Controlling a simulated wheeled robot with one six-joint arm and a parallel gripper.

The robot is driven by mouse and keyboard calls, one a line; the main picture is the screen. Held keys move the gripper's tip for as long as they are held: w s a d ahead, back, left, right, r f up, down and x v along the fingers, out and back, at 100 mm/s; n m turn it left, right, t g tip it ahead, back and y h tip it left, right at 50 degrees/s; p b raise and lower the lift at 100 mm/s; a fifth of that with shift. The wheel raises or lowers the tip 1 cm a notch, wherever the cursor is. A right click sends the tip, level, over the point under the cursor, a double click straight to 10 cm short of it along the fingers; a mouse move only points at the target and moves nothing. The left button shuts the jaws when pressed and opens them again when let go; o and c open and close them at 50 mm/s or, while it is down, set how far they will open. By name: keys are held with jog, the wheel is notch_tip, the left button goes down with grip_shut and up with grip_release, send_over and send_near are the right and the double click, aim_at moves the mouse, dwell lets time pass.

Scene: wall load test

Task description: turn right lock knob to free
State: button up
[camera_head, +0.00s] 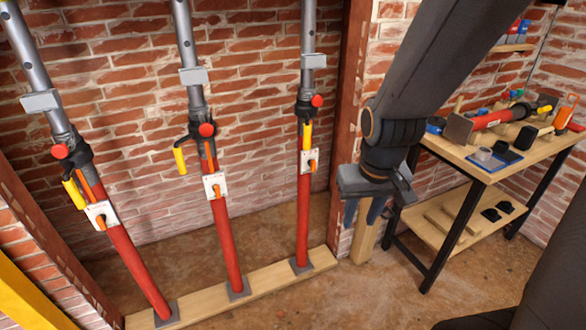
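Three upright posts with red lower tubes and grey upper tubes stand in front of a brick wall. The right post (302,222) carries a white plate with an orange knob (312,166); the lettering is too small to read. Above it are a yellow handle (306,134), hanging down, and a round red knob (317,101) on a black collar. My gripper (361,220) points down to the right of this post, lower than the white plate and apart from it.
The middle post (224,240) and the tilted left post (137,270) stand on a wooden sill (240,296) with the right one. A dark red upright (346,100) stands between the right post and my arm. A workbench (480,170) with tools is at the right.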

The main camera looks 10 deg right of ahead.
jog(key=w+d+f+t+b, duration=0.15)
jog(key=w+f+b, duration=0.25)
jog(key=w, duration=0.4)
jog(key=w+d+f+n+t+b, duration=0.1)
jog(key=w+f+t+b, duration=0.25)
jog(key=w, duration=0.35)
jog(key=w+d+f+t+b, duration=0.1)
jog(key=w+f+t+b, duration=0.2)
jog(key=w, duration=0.5)
jog(key=n+t+y+b, duration=0.3)
jog(key=t+y+b, duration=0.35)
jog(key=b, duration=0.65)
send_near(315, 166)
jog(key=x, duration=0.2)
jog(key=shift+t+h, duration=0.25)
jog(key=shift+h, duration=0.1)
jog(key=x, duration=0.7)
jog(key=shift+a, duration=0.3)
jog(key=shift+s, duration=0.1)
grip_shut()
